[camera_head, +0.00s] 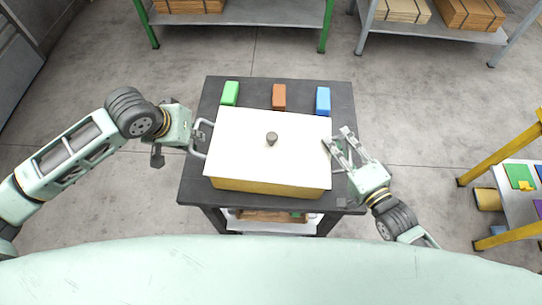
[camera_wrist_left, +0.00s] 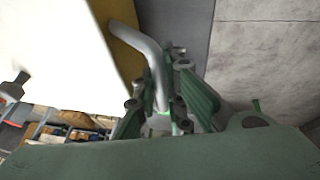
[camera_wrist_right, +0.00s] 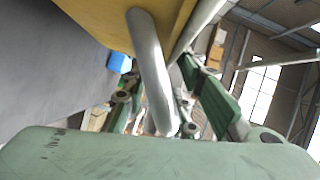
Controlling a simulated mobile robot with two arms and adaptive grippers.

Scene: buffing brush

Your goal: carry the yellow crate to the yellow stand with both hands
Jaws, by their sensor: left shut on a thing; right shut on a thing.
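The yellow crate (camera_head: 265,188) has a white lid (camera_head: 245,150) with a dark knob and is over the dark table; I cannot tell whether it touches the top. My left gripper (camera_head: 198,138) is shut on the crate's left metal handle, and the left wrist view shows this bent handle (camera_wrist_left: 150,52) between the fingers. My right gripper (camera_head: 334,147) is at the crate's right side, shut on the right handle (camera_wrist_right: 150,70), which shows in the right wrist view. The yellow stand (camera_head: 503,155) is at the far right, partly cut off by the frame edge.
The dark table (camera_head: 345,100) holds a green block (camera_head: 230,93), a brown block (camera_head: 279,97) and a blue block (camera_head: 323,101) behind the crate. Grey shelves (camera_head: 260,12) with wooden goods stand at the back. Bare floor (camera_head: 420,130) lies between table and stand.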

